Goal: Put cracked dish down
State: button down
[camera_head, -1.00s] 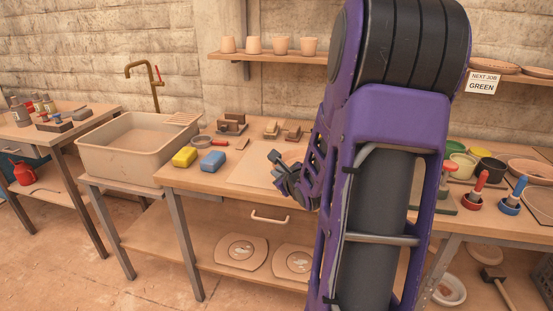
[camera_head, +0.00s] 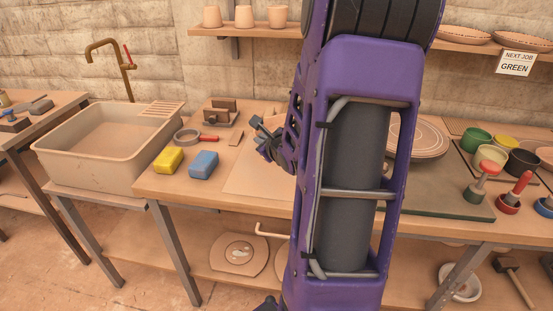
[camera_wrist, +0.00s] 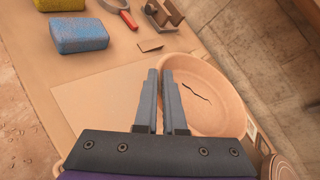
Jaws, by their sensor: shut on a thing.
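In the wrist view a round terracotta dish (camera_wrist: 222,112) with a dark crack across its inside lies to the right of my fingers. My gripper (camera_wrist: 160,76) is shut on the dish's near left rim. Whether the dish touches the surface below I cannot tell. In the head view my gripper (camera_head: 263,138) is over the workbench, beside my purple arm, which hides the dish. A pale flat board (camera_head: 243,182) lies on the bench below my gripper; it also shows in the wrist view (camera_wrist: 100,105).
A yellow sponge (camera_head: 168,160) and a blue sponge (camera_head: 203,164) lie left of the board. A sink (camera_head: 95,160) stands at the left. Right of my arm are a large plate (camera_head: 421,140), colored pots and stamps. A shelf (camera_head: 262,32) with cups hangs behind.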

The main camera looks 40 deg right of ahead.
notch_tip(320, 180, down, 10)
jog(key=b, duration=0.3)
jog(key=shift+r, duration=0.25)
jog(key=shift+f, duration=0.1)
jog(key=c, duration=1)
grip_release()
